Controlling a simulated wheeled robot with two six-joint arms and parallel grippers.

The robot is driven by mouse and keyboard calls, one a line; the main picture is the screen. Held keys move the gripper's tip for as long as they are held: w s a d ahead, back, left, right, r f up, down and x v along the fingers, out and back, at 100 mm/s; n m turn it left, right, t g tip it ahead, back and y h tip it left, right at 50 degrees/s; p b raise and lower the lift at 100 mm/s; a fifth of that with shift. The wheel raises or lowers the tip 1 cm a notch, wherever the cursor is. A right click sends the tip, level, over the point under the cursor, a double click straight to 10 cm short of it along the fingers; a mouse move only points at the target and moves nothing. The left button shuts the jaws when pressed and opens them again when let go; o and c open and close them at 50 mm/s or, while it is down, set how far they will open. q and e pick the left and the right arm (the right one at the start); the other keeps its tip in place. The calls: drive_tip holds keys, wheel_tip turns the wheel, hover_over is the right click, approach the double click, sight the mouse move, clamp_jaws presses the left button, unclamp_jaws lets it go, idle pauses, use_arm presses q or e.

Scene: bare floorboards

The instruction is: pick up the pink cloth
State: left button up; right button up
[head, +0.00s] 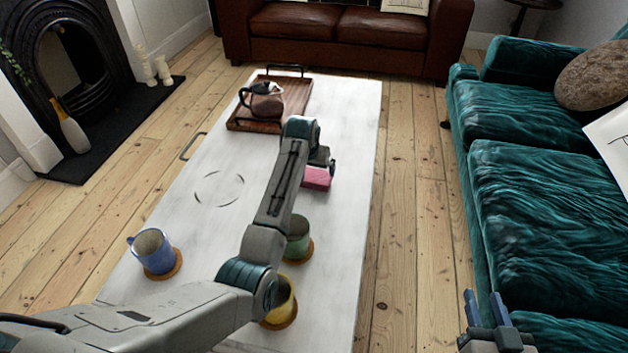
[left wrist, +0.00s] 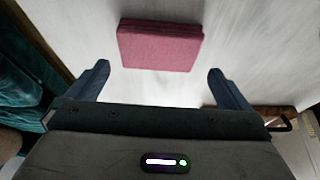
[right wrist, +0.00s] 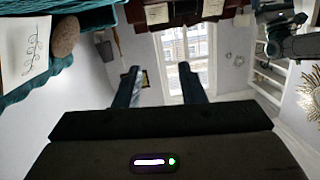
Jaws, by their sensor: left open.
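The pink cloth (head: 316,178) lies folded flat on the white table (head: 345,125), near its right edge. In the left wrist view the cloth (left wrist: 160,46) is a square pad ahead of the fingertips, between their lines and apart from them. My left gripper (left wrist: 158,78) is open and empty, above the table close to the cloth. In the head view my left arm hides part of the cloth's surroundings, and the gripper (head: 326,164) shows only in part. My right gripper (head: 486,306) is open and empty at the lower right, by the teal sofa; its fingers (right wrist: 158,82) stand apart.
A blue mug (head: 153,251), a green mug (head: 298,238) and a yellow mug (head: 281,300) stand on coasters. The teal sofa (head: 540,205) is to the right. The table's left middle is clear.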

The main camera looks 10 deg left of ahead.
sight(313, 176)
use_arm(q)
drive_tip(key=x, duration=0.1)
drive_tip(key=b+x, duration=0.1)
drive_tip(key=x, duration=0.2)
drive_tip(key=shift+s+f+b, duration=0.2)
drive_tip(key=shift+f+b, duration=0.1)
drive_tip(key=shift+f, duration=0.1)
drive_tip(key=shift+w+f, duration=0.15)
drive_tip(key=shift+f, duration=0.1)
use_arm(e)
wheel_tip(313, 176, up, 10)
drive_tip(key=w+t, duration=0.1)
drive_tip(key=t, duration=0.4)
drive_tip(key=shift+w+d+f+n+t, duration=0.2)
drive_tip(key=shift+w+d+n+t, duration=0.1)
drive_tip(key=shift+t, duration=0.1)
use_arm(q)
drive_tip(key=shift+c, duration=0.4)
drive_tip(key=c, duration=0.5)
drive_tip(key=shift+r, duration=0.15)
use_arm(e)
drive_tip(key=shift+f, duration=0.1)
